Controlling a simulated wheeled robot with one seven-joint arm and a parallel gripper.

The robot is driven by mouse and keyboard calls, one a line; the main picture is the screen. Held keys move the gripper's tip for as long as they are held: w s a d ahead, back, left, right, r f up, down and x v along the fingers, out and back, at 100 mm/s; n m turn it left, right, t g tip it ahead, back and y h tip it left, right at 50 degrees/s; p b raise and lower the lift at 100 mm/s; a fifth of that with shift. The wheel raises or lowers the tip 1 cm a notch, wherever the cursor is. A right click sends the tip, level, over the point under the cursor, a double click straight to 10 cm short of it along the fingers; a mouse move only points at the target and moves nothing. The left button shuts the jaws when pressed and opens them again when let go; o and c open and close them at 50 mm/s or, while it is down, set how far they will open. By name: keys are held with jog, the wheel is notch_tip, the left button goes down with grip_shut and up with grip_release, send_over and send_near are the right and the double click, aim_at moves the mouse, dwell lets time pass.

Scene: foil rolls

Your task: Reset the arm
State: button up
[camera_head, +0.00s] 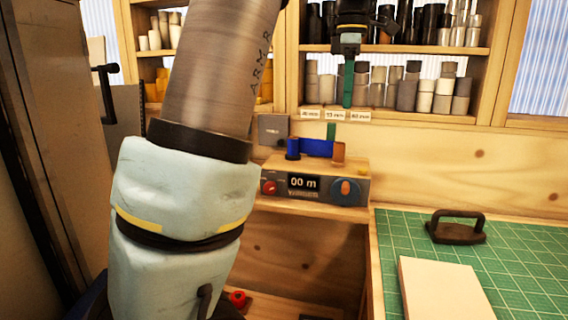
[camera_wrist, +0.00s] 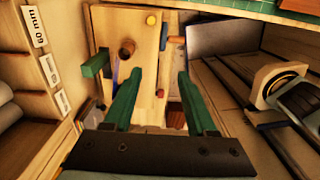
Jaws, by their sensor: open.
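My gripper (camera_head: 347,98) hangs at the top centre of the head view, its green fingers pointing down in front of the shelf of rolls. In the wrist view my gripper (camera_wrist: 159,76) has its two green fingers wide apart, with nothing held between them. My arm runs large through the left and middle of the head view. A winding machine (camera_head: 268,172) with a "00 m" display sits on the ledge below the gripper. A blue roll (camera_head: 314,148) lies across its top. The machine's top (camera_wrist: 140,35) shows below the fingers in the wrist view.
Shelves (camera_head: 403,117) hold many dark, grey and cream rolls, with size labels along the front edge. A green cutting mat (camera_head: 520,240) at the right carries a dark handled tool (camera_head: 456,232) and a cream board (camera_head: 440,290). A dark door frame stands at the left.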

jog(key=s+a+f+m, duration=0.2)
jog(key=a+f+m, duration=0.5)
jog(key=a+f, duration=0.55)
jog(key=s+a+f+m, duration=0.4)
jog(key=s+f, duration=0.2)
jog(key=f, duration=0.1)
jog(key=s+a+f+m+t, duration=0.1)
jog(key=s+a+f+m, duration=0.3)
jog(key=s+f+m, duration=0.1)
notch_tip(320, 180, down, 2)
jog(key=shift+s+a+f+t, duration=0.15)
jog(key=shift+s+f+t, duration=0.15)
jog(key=shift+s, duration=0.2)
jog(key=shift+c, duration=0.4)
